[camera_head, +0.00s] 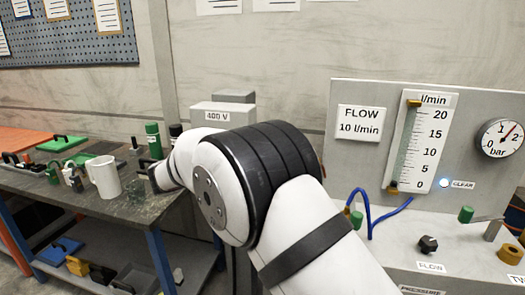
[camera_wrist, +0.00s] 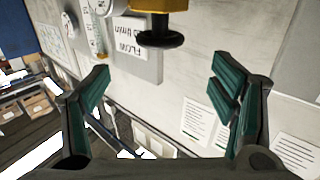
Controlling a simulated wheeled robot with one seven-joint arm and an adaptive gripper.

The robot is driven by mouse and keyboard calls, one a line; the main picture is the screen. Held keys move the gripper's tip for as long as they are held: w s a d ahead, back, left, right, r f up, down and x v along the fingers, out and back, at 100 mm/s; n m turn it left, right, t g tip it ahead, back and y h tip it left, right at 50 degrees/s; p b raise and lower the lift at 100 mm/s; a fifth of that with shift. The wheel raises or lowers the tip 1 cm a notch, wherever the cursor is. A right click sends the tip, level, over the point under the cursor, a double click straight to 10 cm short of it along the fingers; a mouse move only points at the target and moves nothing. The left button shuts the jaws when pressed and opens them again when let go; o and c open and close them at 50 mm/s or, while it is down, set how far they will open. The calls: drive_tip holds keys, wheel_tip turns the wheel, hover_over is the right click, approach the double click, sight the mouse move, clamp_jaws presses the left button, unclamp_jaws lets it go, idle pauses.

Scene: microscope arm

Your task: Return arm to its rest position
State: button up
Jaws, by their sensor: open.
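My white arm with black bands (camera_head: 265,165) fills the middle of the head view, bent at a thick joint and reaching away to the left over the bench. My gripper (camera_wrist: 160,68) shows in the wrist view with its two green-padded fingers wide apart and nothing between them. In the head view the gripper cannot be made out clearly, as my arm covers much of that area. A yellow part with a black disc (camera_wrist: 160,38) hangs at the top of the wrist view, beyond the fingertips; I cannot tell what it is.
A bench (camera_head: 165,209) at left carries a white mug (camera_head: 104,177), a green bottle (camera_head: 153,140) and several tools. A flow panel (camera_head: 350,95) with gauge (camera_head: 500,138), blue hose (camera_head: 365,205) and knobs stands right. A grey 400 V box (camera_head: 210,117) is behind my arm.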

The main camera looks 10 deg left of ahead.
drive_tip(key=w+d+r+n+t+y, duration=0.1)
drive_tip(key=w+d+r+t+y, duration=0.2)
drive_tip(key=r, duration=0.4)
drive_tip(key=w+d+r+n+t+y, duration=0.1)
drive_tip(key=w+d+r+n+y, duration=0.2)
drive_tip(key=r, duration=0.5)
drive_tip(key=s+d+r+n+y+p, duration=0.1)
drive_tip(key=s+d+r+n+y, duration=0.2)
drive_tip(key=d+r+y, duration=0.4)
drive_tip(key=s+d+f+g, duration=0.4)
drive_tip(key=s+d+f, duration=0.2)
drive_tip(key=s, duration=0.8)
drive_tip(key=s+d+f+g+p, duration=0.1)
drive_tip(key=s+d+f+g, duration=0.4)
drive_tip(key=s, duration=0.9)
drive_tip(key=s+d+f+n+g+h, duration=0.1)
drive_tip(key=s+d+f+g, duration=0.3)
drive_tip(key=s+d+f, duration=0.5)
drive_tip(key=s+d, duration=0.3)
drive_tip(key=s, duration=0.3)
drive_tip(key=shift+p, duration=0.4)
drive_tip(key=shift+s+d, duration=0.1)
